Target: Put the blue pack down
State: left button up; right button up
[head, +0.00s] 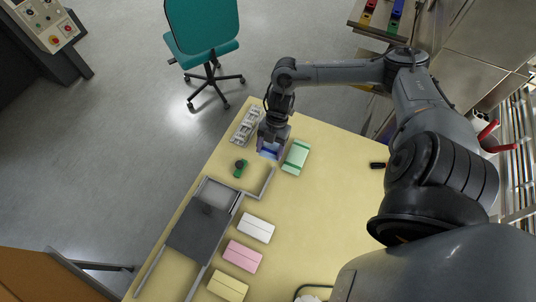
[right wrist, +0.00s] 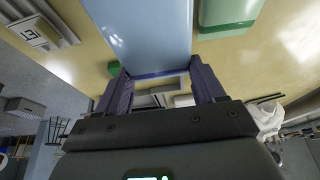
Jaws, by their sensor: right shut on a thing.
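The blue pack (head: 269,154) is between the fingers of my right gripper (head: 271,147), which is shut on it near the far end of the yellow table. In the right wrist view the blue pack (right wrist: 140,35) extends beyond the two fingers (right wrist: 161,78) and fills the upper middle. A green pack (head: 296,157) lies just right of the gripper; it also shows in the right wrist view (right wrist: 230,14). I cannot tell whether the blue pack touches the table. My left gripper is not in view.
A grey slotted tray (head: 246,126) lies left of the gripper, with a green-and-black knob (head: 240,168) below it. The wrapper's grey frame (head: 203,228) runs along the left edge. White (head: 257,228), pink (head: 243,256) and yellow (head: 228,286) packs lie beside it. The table's middle (head: 320,215) is clear.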

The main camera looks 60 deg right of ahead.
jog(key=shift+w+d+f, duration=0.15)
jog(key=shift+w+f, duration=0.25)
jog(key=shift+w, duration=0.1)
notch_tip(320, 180, down, 4)
jog(key=shift+r+b, duration=0.25)
jog(key=shift+b, duration=0.1)
jog(key=shift+f, duration=0.15)
jog(key=shift+f, duration=0.15)
jog(key=o, duration=1)
